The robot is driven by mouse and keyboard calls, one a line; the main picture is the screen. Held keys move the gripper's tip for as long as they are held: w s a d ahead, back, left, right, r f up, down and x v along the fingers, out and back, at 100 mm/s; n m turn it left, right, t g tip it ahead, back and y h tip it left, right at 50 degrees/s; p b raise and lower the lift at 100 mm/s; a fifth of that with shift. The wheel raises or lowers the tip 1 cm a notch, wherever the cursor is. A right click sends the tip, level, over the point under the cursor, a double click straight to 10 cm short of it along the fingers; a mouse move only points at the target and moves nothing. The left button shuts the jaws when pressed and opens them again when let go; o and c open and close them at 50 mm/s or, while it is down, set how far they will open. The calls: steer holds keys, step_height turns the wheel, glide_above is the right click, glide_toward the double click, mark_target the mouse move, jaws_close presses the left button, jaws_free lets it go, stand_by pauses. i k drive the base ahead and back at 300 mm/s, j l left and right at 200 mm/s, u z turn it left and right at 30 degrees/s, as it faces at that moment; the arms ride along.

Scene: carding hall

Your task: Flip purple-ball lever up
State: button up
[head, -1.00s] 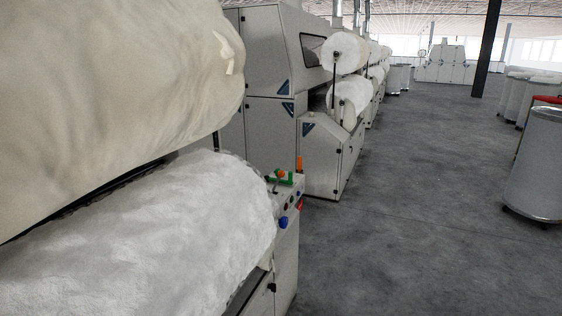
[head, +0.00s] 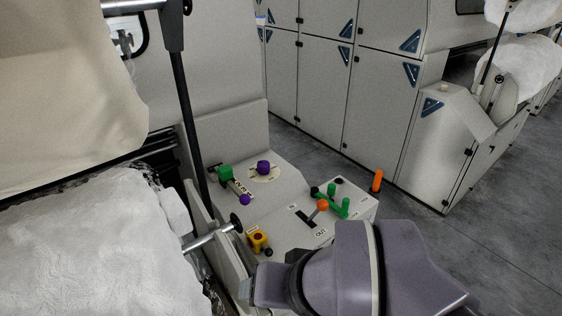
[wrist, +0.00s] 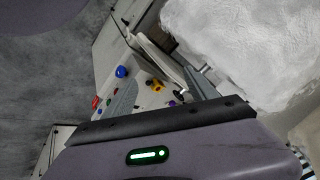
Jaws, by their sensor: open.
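The purple-ball lever (head: 245,200) is on the sloping grey panel of the machine in the head view. Its ball sits at the lower, near end of a narrow labelled plate, below a green block (head: 225,173). A separate purple knob (head: 264,167) stands on a pale round dial just to the right. In the wrist view, my gripper (wrist: 160,80) shows two grey fingers spread apart with nothing held, over the panel. A small purple part (wrist: 172,103) shows near them; I cannot tell which one it is. In the head view only my arm shows clearly, at the lower right, apart from the lever.
A metal rod with a black knob (head: 236,222) juts in from the left, beside white fibre (head: 90,245). Open floor (head: 470,245) lies right.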

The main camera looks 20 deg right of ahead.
mark_target(244, 199)
steer(key=i+l, duration=0.3)
steer(key=l, duration=0.15)
steer(key=i+l, duration=0.25)
steer(key=l, duration=0.2)
steer(key=i+l, duration=0.3)
steer(key=l, duration=0.15)
